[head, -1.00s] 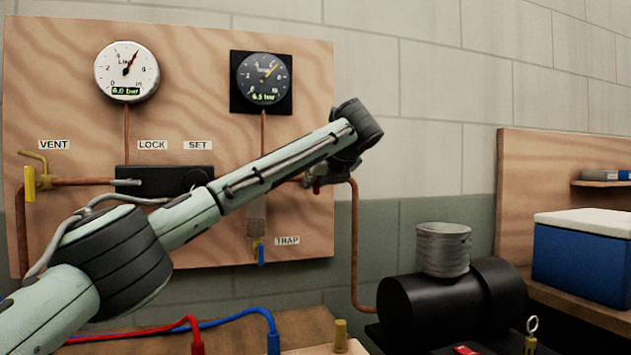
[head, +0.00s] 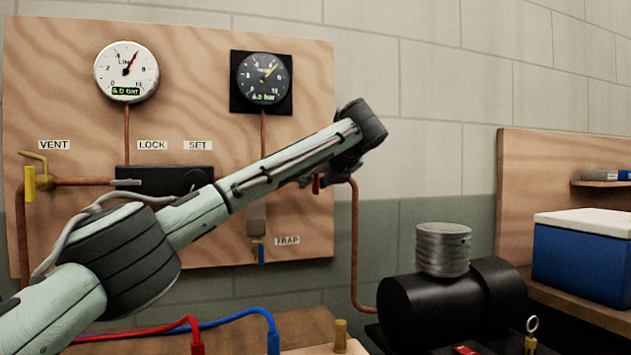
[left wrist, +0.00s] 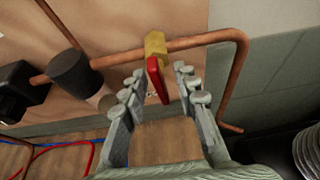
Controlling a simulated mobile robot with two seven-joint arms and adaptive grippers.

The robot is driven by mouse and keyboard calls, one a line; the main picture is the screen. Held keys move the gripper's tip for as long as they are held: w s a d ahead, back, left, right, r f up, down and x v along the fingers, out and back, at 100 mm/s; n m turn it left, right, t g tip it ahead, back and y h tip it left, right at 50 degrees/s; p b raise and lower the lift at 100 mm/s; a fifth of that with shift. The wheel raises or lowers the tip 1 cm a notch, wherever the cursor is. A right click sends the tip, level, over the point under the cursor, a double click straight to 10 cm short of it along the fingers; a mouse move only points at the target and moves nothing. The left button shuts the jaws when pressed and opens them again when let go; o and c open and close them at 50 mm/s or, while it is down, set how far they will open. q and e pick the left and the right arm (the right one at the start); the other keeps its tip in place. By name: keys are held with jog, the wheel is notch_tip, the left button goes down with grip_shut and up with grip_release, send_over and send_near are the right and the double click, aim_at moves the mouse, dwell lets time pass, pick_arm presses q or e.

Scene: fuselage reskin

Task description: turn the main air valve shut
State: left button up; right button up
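The main air valve has a yellow brass body (left wrist: 155,46) on a copper pipe and a red lever handle (left wrist: 158,82). In the left wrist view the handle points across the pipe, toward the bottom of the picture. My left gripper (left wrist: 160,73) is open, with one grey finger on each side of the handle and a visible gap to each. I cannot tell how deep the handle sits between the fingers. In the head view a bit of the red handle (head: 317,185) shows below my left wrist, which hides most of the valve and gripper. My right gripper is not in view.
A plywood panel (head: 210,70) carries a white gauge (head: 127,71), a dark gauge (head: 264,79), a black regulator block (head: 165,180) and a yellow vent valve (head: 30,184). A black tank (head: 420,310) and a blue cooler (head: 585,262) stand at the right. Hoses lie below.

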pick_arm(q)
jog(key=v, duration=1.2)
jog(key=shift+f, duration=0.1)
